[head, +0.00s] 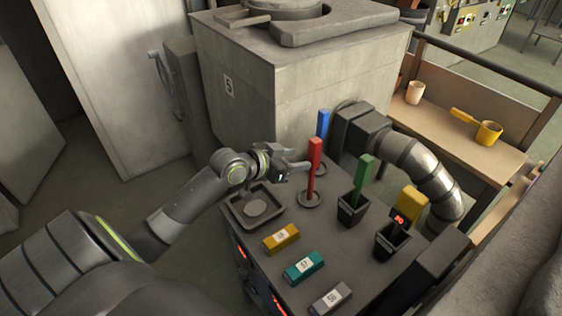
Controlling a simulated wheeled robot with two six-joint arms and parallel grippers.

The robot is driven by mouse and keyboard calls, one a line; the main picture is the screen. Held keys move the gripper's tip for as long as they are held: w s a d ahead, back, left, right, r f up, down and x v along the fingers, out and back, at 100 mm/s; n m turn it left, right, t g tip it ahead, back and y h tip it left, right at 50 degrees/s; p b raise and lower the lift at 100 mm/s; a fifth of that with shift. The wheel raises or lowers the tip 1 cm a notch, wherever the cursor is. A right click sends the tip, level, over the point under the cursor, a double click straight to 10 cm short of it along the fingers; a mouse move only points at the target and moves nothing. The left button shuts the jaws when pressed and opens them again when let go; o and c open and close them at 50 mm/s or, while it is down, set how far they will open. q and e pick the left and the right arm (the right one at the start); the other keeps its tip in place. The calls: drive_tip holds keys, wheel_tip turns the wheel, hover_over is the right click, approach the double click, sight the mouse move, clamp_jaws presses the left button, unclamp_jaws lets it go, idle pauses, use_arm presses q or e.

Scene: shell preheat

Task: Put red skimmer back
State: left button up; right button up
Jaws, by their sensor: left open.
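The red skimmer (314,158) stands upright on the dark worktop, its red handle up and its lower end at a round dark disc or base (310,199). My left gripper (295,159) is open and empty, just left of the red handle and at about its mid height. I cannot tell whether a fingertip touches the handle. A blue handle (323,122) stands behind it, its lower part partly hidden. A green handle (365,172) and a yellow handle (412,203) stand in black square holders (353,211) to the right. My right gripper is not in view.
A square tray (236,210) with a grey disc lies under my left forearm. Yellow, teal and grey labelled blocks (304,267) line the front. A large grey box (285,95) and a thick bent pipe (425,170) bound the back. A shelf (450,130) holds cups.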

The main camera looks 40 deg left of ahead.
use_arm(q)
drive_tip(key=shift+v, duration=2.4)
